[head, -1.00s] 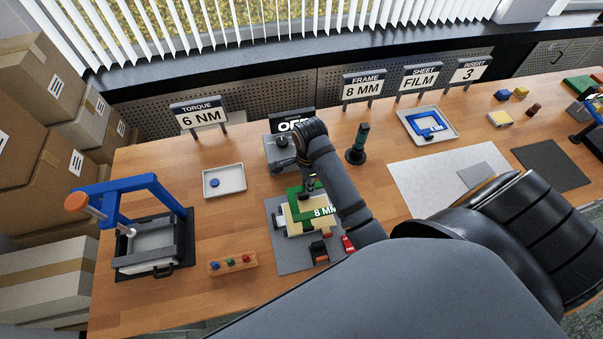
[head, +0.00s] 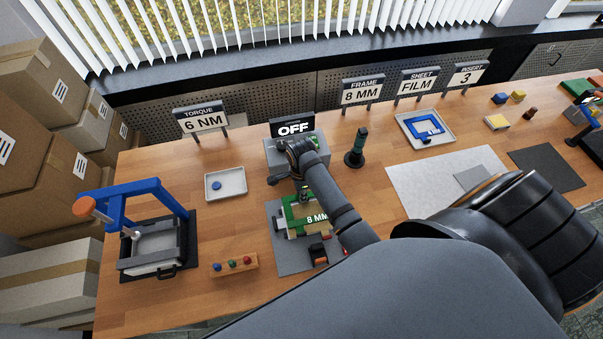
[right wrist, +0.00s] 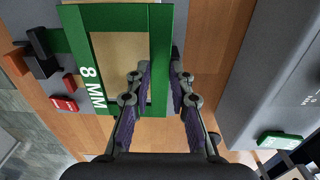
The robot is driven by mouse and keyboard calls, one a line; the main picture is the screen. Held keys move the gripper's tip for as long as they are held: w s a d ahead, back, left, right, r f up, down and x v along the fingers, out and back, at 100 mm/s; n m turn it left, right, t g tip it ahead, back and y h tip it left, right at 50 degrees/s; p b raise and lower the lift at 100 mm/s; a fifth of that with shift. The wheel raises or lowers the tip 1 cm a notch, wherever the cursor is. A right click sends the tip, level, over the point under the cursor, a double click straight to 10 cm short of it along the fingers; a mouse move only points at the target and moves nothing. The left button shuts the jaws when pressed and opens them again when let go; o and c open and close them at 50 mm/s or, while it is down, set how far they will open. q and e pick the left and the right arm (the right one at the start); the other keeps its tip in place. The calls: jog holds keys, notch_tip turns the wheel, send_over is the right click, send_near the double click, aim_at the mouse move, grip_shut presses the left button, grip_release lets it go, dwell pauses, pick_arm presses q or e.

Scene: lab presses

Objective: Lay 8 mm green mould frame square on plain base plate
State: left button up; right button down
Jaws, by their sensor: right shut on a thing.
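The green 8 mm mould frame (head: 290,212) lies over the cream base plate, partly behind my right arm in the head view. In the right wrist view the frame (right wrist: 98,72) looks about level, and the cream plate (right wrist: 120,60) fills its opening. My right gripper (right wrist: 160,75) is shut on the bar of the frame, with one finger on each side. In the head view its tips (head: 304,192) are small and partly hidden. I cannot tell whether the frame rests on the plate or hovers just above it. My left gripper is not in view.
A grey mat (head: 282,262) lies under the plate. The control box (head: 318,152) with an OFF display stands just behind. Orange and red parts (head: 318,252) sit in front.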

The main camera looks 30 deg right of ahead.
jog(key=shift+f, duration=0.25)
jog(key=c, duration=1.2)
grip_release()
notch_tip(320, 180, up, 13)
jog(key=shift+r, duration=0.1)
